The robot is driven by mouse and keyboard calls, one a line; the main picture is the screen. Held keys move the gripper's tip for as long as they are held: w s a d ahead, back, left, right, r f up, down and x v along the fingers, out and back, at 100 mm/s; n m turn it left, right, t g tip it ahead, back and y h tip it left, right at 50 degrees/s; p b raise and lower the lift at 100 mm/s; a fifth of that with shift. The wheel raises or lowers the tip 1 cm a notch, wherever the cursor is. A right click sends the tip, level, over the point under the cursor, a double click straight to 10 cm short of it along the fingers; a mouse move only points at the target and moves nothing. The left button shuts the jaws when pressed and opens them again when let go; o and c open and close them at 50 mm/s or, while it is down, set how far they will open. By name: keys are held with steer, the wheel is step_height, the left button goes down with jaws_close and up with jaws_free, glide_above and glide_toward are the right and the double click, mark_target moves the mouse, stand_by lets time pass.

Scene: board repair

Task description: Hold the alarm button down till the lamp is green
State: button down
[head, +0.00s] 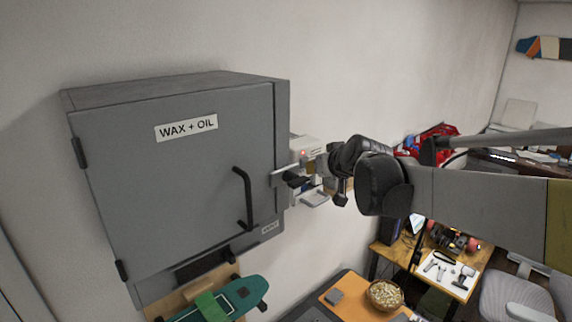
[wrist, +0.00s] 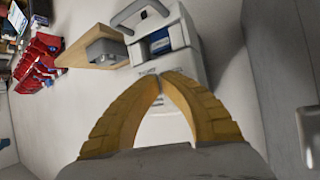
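A small white alarm box (head: 306,145) is on the wall just right of the grey cabinet in the head view. In the wrist view a white box (wrist: 183,68) with a blue panel (wrist: 160,43) and a grey handle stands just beyond my fingertips. My gripper (wrist: 162,78) has its two yellow fingers brought together at the tips, with nothing seen between them. The tips overlap the box's near edge in the picture; I cannot tell whether they touch it. The button cannot be made out.
The grey cabinet (head: 160,190) marked WAX + OIL, with a black handle (head: 243,197), stands close left of my gripper. Below are a green skateboard (head: 222,301), a bowl (head: 384,295) on an orange mat, and a wooden desk with tools. Red items (wrist: 40,55) show left in the wrist view.

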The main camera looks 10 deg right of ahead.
steer(key=shift+w+a, duration=0.3)
steer(key=shift+w, duration=0.2)
stand_by(0.8)
stand_by(1.9)
steer(key=shift+s+d, duration=0.45)
steer(key=shift+s, duration=0.35)
steer(key=shift+s+d, duration=0.4)
steer(key=shift+s, duration=0.3)
steer(key=shift+s+d, duration=0.45)
steer(key=shift+s, duration=0.3)
steer(key=shift+s+d, duration=0.4)
steer(key=shift+s, duration=0.3)
steer(key=s+a+f+g+b, duration=0.1)
steer(key=s+a+f+b, duration=0.1)
steer(key=s+f+b, duration=0.7)
steer(key=s+a+f+g+b, duration=0.2)
steer(key=s+f+b, duration=0.7)
steer(key=f+b, duration=0.8)
steer(key=s+a+f+g+h+b, duration=0.1)
steer(key=s+f+b, duration=0.9)
steer(key=f, duration=1.6)
steer(key=a+g+b, duration=0.1)
steer(key=b, duration=0.2)
steer(key=shift+a+f+m, duration=0.2)
steer(key=shift+a+m, duration=0.05)
steer(key=shift+m, duration=0.15)
